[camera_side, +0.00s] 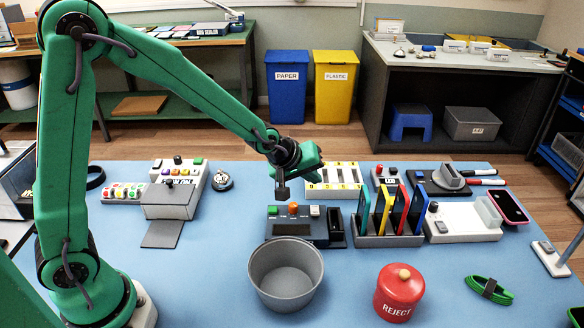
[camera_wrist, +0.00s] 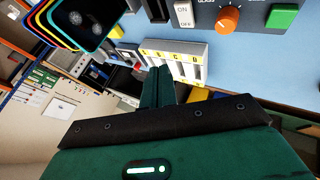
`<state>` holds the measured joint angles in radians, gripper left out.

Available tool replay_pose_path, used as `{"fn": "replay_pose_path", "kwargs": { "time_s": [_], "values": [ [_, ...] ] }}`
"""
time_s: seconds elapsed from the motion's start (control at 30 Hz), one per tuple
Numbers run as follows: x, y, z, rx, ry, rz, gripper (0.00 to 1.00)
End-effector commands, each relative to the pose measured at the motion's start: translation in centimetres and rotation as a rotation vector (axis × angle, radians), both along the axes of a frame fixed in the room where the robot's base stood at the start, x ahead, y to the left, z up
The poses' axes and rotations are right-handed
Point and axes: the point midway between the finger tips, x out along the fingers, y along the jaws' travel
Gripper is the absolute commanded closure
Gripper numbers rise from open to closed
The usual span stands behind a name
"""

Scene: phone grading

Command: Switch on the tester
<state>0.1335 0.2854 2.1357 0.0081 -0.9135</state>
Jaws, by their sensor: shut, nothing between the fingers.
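A dark blue-grey tester (camera_side: 332,241) stands mid-mat, with a green button (camera_side: 272,210), an orange knob (camera_side: 293,208) and a pale switch (camera_side: 315,211) on top. In the wrist view, the top edge shows the switch marked ON and OFF (camera_wrist: 183,13), the orange knob (camera_wrist: 228,18) and the green button (camera_wrist: 281,16). I cannot tell which side of the switch is pressed. My gripper (camera_side: 283,192) is shut and empty, pointing down above the tester's left end, apart from it. Its fingers also show in the wrist view (camera_wrist: 159,80).
A grey bin (camera_side: 256,283) stands in front of the tester, and a red REJECT pot (camera_side: 398,291) is right of it. A rack of coloured phones (camera_side: 362,240) stands close right. A white slotted tray (camera_side: 335,191) lies behind. The mat's front left is clear.

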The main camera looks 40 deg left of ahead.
Motion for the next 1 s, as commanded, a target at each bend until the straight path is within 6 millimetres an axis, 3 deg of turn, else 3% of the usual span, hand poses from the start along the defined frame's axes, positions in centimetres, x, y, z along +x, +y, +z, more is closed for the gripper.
{"fn": "replay_pose_path", "kwargs": {
  "time_s": [0.5, 1.0],
  "values": [
    [-0.5, -0.5, -5.1, -0.005, 0.003, -0.005, 1.00],
    [-0.6, -0.6, -6.2, -0.007, 0.000, -0.006, 1.00]
  ]
}}
